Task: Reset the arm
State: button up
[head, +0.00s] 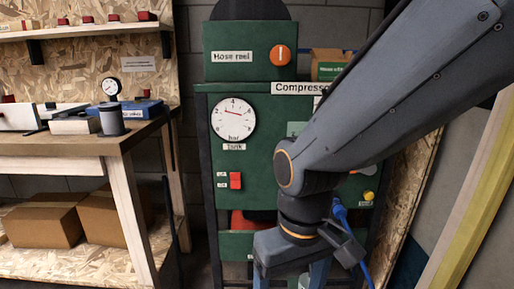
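My arm (385,85) comes in from the upper right and reaches down in front of the green compressor cabinet (225,205). My gripper (291,277) points down at the bottom edge of the head view. Its two fingers stand well apart, with the cabinet front visible between them. The fingertips are cut off by the frame, and I see nothing held in the visible part. A blue hose or cable (345,218) hangs right beside the wrist. The arm hides much of the cabinet's right side.
The cabinet carries a tank gauge (234,120), a red switch (236,180) and a hose reel box (240,58). A wooden workbench (85,143) stands left, with a dial gauge (111,87) and blue box on it, cardboard boxes (45,222) below. A yellow-edged panel (470,200) leans right.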

jog(key=s+d+r+m+p, duration=0.1)
jog(key=d+r+m+p, duration=0.3)
jog(key=d+r+p, duration=0.9)
jog(key=shift+d+r+m+h+p, duration=0.35)
jog(key=shift+r+p, duration=1.55)
jog(key=shift+p, duration=2.45)
